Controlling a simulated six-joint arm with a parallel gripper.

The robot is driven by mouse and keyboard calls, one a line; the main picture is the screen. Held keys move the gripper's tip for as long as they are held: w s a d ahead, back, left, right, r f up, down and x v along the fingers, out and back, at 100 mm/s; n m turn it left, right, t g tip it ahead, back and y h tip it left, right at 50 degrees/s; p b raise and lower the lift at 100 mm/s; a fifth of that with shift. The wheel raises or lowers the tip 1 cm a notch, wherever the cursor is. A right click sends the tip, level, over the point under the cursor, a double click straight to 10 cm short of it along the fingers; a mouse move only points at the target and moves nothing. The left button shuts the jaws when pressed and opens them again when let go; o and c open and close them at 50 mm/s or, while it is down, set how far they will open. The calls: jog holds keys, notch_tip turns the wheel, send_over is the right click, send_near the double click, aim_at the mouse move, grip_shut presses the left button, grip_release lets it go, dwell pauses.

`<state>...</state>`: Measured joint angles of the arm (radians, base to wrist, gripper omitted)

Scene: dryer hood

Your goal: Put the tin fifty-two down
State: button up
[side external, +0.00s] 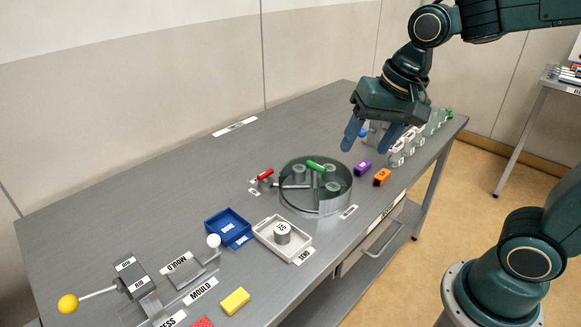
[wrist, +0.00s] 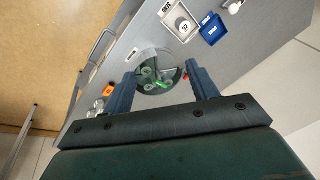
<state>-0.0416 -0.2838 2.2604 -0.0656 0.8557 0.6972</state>
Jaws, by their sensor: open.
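A small grey tin (side external: 282,233) with a white numbered top stands upright in a white tray (side external: 262,228). The number is hard to read, so I cannot be sure it is fifty-two. The tin (wrist: 184,26) and white tray (wrist: 167,12) also show at the top of the wrist view. My gripper (side external: 371,137) is open and empty, high above the table's far right part, well apart from the tin. In the wrist view my gripper (wrist: 161,72) has its fingers spread with the round drum beyond them.
A round metal drum (side external: 316,203) with dividers holds grey-green pieces and a green handle. A blue tray (side external: 228,226) adjoins the white one. Purple (side external: 363,167) and orange (side external: 382,177) blocks lie right of the drum. A lever press (side external: 133,275) stands at front left. The back left table is clear.

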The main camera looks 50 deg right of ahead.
jog(key=s+d+r+n+t, duration=0.1)
jog(key=s+d+n+t, duration=0.1)
jog(key=s+n, duration=0.4)
jog(key=shift+s+d+n+h, duration=0.2)
jog(key=shift+s+n+h, duration=0.15)
jog(key=shift+s, duration=1.95)
